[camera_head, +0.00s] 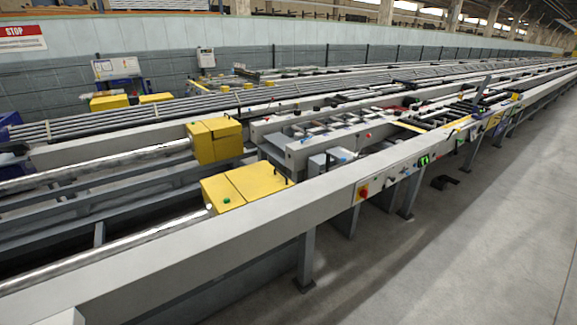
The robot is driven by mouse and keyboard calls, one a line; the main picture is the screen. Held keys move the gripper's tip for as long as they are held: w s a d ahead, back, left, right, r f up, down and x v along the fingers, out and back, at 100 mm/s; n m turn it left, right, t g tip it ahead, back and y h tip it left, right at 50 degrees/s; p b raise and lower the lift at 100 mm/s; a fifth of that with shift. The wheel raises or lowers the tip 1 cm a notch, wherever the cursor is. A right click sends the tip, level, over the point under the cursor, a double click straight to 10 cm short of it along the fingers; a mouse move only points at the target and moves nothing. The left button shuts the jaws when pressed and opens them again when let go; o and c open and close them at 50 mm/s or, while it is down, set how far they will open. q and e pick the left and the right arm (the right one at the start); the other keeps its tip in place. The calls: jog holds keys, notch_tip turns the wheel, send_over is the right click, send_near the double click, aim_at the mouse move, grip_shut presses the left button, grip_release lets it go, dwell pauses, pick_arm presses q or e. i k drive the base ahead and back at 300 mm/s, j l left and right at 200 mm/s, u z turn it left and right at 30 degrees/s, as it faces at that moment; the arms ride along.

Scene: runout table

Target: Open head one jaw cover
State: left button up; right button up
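Two yellow box-shaped covers sit on the runout table. The nearer yellow cover (247,190) is just behind the front beam, with a green button on its near face and a small dark handle at its right end. The farther yellow cover (215,140) stands behind it, also with a dark handle. Both show a seam across the top and look closed. I see no marking that tells which is head one. A shiny round bar meets the left side of each cover; what lies inside is hidden. Neither of my grippers is in view.
The long grey front beam (190,232) runs between the covers and the floor. A control panel (366,190) with a red knob is on its front face. Clear grey floor (440,260) lies along the right. A dark pedal (444,182) is on the floor beside the legs.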

aim_at(256, 182)
jog(key=i+l, duration=0.3)
jog(key=l, duration=0.15)
jog(key=i+l, duration=0.3)
jog(key=l, duration=0.2)
